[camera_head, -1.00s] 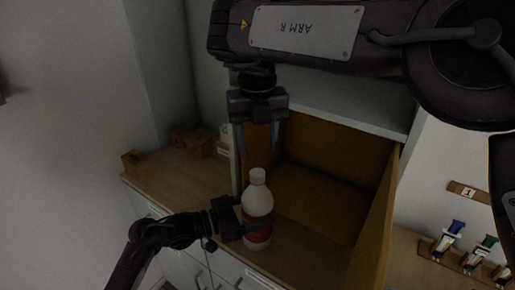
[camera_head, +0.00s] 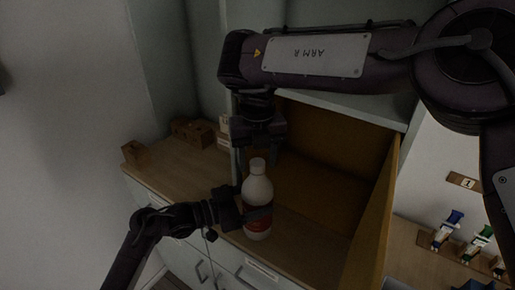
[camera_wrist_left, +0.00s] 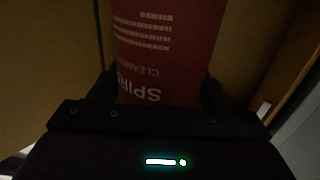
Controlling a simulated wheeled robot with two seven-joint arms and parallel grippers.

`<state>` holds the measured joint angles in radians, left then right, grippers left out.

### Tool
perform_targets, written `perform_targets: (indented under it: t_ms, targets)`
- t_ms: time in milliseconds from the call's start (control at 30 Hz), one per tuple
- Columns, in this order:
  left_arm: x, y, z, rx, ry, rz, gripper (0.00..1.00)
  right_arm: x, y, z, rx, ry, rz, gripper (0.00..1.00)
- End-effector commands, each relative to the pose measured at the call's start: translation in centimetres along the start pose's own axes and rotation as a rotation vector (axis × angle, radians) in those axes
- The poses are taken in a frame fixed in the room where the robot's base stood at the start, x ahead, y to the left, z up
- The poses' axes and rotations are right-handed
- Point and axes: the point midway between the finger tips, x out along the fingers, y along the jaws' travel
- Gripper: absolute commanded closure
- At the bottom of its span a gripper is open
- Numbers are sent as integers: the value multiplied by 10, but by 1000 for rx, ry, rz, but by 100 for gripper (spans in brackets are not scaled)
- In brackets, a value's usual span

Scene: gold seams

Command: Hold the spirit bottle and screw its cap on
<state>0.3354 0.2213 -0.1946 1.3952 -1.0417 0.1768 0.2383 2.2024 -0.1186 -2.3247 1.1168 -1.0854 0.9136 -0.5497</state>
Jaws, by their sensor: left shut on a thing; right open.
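The spirit bottle (camera_head: 257,188), white with a red label, stands upright over the counter near its front edge. Its white cap (camera_head: 257,165) sits at the top of the neck; I cannot tell how tightly it is seated. My left gripper (camera_head: 258,214) is shut on the bottle's body from the left. In the left wrist view, the bottle's red label (camera_wrist_left: 165,45) with white print fills the space between the fingers. My right gripper (camera_head: 259,158) points down from above, open, its fingers around the level of the cap; contact is unclear.
An open wooden-lined cabinet (camera_head: 325,190) stands just behind and right of the bottle. Wooden blocks (camera_head: 190,133) lie at the back left of the counter (camera_head: 175,180). A rack with coloured-top items (camera_head: 450,228) is at the far right.

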Motion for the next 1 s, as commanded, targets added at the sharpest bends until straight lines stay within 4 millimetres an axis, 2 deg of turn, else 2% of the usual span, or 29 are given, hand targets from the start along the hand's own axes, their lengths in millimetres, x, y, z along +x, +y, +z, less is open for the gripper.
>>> perform_targets:
  t_ms: [267, 600, 633, 667, 700, 800, 1000]
  targets:
    - [0, 0, 0, 0, 1, -1, 93, 1, 0, 0, 0, 0, 0, 50]
    - [0, 0, 0, 0, 1, -1, 93, 1, 0, 0, 1, 0, 0, 94]
    - [0, 0, 0, 0, 1, 0, 93, 1, 0, 0, 1, 0, 0, 96]
    - [0, 0, 0, 0, 1, 0, 93, 1, 0, 0, 1, 0, 0, 67]
    - [0, 0, 0, 0, 1, 0, 93, 1, 0, 0, 1, 0, 0, 61]
    - [0, 0, 0, 0, 1, 0, 93, 1, 0, 0, 1, 0, 0, 48]
    - [0, 0, 0, 0, 1, 0, 93, 1, 0, 0, 1, 0, 0, 47]
